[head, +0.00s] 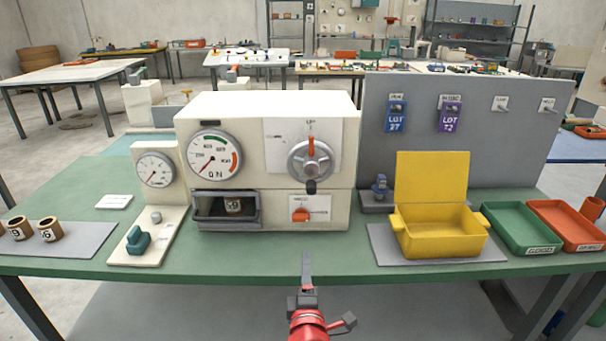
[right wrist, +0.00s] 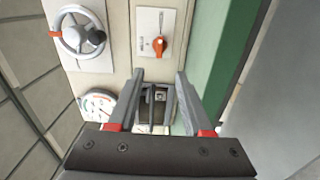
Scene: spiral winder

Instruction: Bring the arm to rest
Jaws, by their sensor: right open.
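My right gripper (head: 307,272) is at the bottom middle of the head view, in front of the machine (head: 272,106) and apart from it. In the right wrist view the two fingers of my right gripper (right wrist: 160,84) stand apart, with nothing held between them. The machine's open niche (head: 203,207), with a small cylinder (head: 233,206) inside, shows beyond the fingers in that view. My left gripper is in neither view.
The machine bears a gauge (head: 214,158), a handwheel (head: 311,160) and an orange switch (head: 300,215).

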